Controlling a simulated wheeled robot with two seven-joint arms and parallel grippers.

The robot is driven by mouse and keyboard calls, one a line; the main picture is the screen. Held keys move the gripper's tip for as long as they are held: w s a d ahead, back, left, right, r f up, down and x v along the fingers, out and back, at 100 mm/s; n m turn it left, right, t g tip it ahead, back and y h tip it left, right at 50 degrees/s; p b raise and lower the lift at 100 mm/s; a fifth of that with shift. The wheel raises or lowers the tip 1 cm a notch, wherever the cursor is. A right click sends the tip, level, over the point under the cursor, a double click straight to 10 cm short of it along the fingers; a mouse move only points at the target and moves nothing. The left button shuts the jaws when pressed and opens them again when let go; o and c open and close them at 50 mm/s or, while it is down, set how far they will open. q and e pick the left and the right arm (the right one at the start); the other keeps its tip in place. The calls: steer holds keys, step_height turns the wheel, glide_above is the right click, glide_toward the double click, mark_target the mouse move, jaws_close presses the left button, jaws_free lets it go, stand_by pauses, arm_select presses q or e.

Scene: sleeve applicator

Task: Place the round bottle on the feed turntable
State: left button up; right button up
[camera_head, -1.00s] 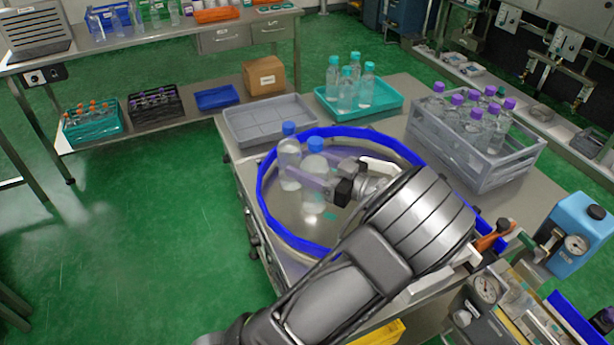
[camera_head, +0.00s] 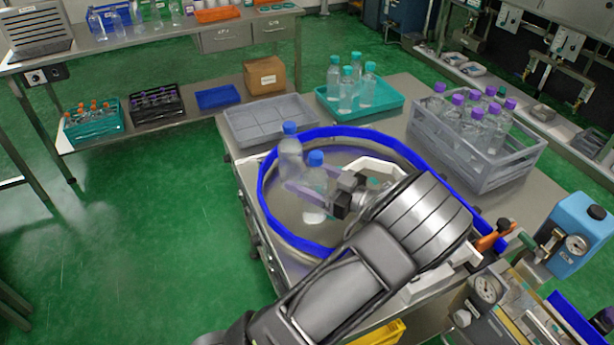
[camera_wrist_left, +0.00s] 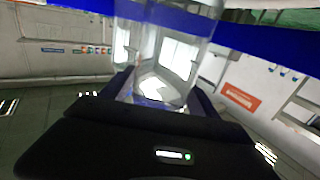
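The feed turntable (camera_head: 345,231) is a round steel disc with a blue rim, at the middle of the head view. My left gripper (camera_head: 318,189) is over it, its fingers closed around a clear round bottle with a blue cap (camera_head: 316,160). The bottle is upright, low over the disc; I cannot tell whether its base touches. In the left wrist view the clear bottle (camera_wrist_left: 165,45) stands between the fingers. A second blue-capped clear bottle (camera_head: 290,153) stands just left of the held one, inside the rim. My right gripper is not in view.
A grey crate (camera_head: 490,172) of purple-capped bottles stands to the right. A teal tray (camera_head: 392,103) with several teal-capped bottles and an empty grey tray (camera_head: 268,120) lie behind. A blue device with a gauge (camera_head: 580,230) is at the right. The disc's front left is free.

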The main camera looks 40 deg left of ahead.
mark_target(327, 185)
arm_select(q)
steer(key=shift+o, duration=0.8)
steer(key=shift+r, duration=0.15)
steer(key=shift+w+d, duration=0.1)
steer(key=shift+d, duration=0.3)
steer(key=d, duration=0.4)
steer(key=d+b, duration=0.1)
steer(key=d, duration=0.1)
steer(key=shift+w+d, duration=0.35)
